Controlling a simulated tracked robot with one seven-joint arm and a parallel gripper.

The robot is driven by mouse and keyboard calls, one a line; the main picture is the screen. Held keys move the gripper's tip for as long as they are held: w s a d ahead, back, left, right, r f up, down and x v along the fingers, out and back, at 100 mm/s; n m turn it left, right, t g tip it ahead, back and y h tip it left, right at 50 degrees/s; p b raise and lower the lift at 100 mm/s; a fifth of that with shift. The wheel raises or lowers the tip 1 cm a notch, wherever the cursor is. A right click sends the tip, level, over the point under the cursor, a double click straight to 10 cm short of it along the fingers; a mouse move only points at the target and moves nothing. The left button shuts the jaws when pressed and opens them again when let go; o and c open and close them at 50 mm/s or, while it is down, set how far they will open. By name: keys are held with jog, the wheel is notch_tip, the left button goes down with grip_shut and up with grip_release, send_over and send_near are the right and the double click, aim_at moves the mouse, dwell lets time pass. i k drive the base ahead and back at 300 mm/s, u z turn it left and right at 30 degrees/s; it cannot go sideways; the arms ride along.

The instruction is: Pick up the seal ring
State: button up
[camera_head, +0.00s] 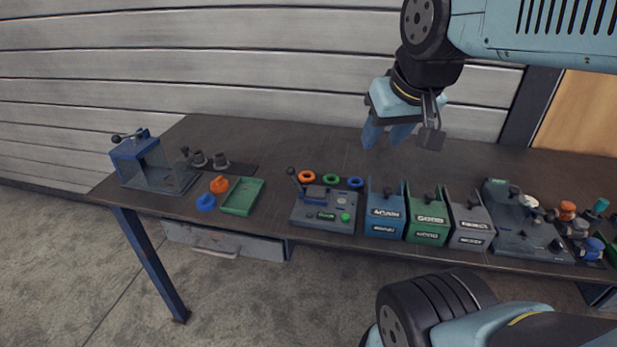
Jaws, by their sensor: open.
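Three small rings lie in a row on the dark workbench (300,143): an orange ring (307,172), a green ring (331,175) and a blue ring (355,179). I cannot tell which one is the seal ring. At the left, an orange round part (219,180) and a blue round part (206,206) lie beside a green tray (242,209); they are too small to identify. My gripper (384,143) hangs above the back of the bench, behind and to the right of the ring row.
A grey control box (322,219) stands in front of the rings. Blue (385,228), green (427,236) and grey (472,234) bins stand to its right, then a grey fixture (512,235). A clear-sided blue frame (148,162) is far left. The bench's back middle is mostly clear.

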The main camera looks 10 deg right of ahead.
aim_at(328, 183)
jog(key=z, duration=0.4)
jog(key=i, duration=0.1)
jog(key=u, duration=2.45)
jog(key=k, duration=1.4)
jog(key=z, duration=1.05)
jog(key=i, duration=1)
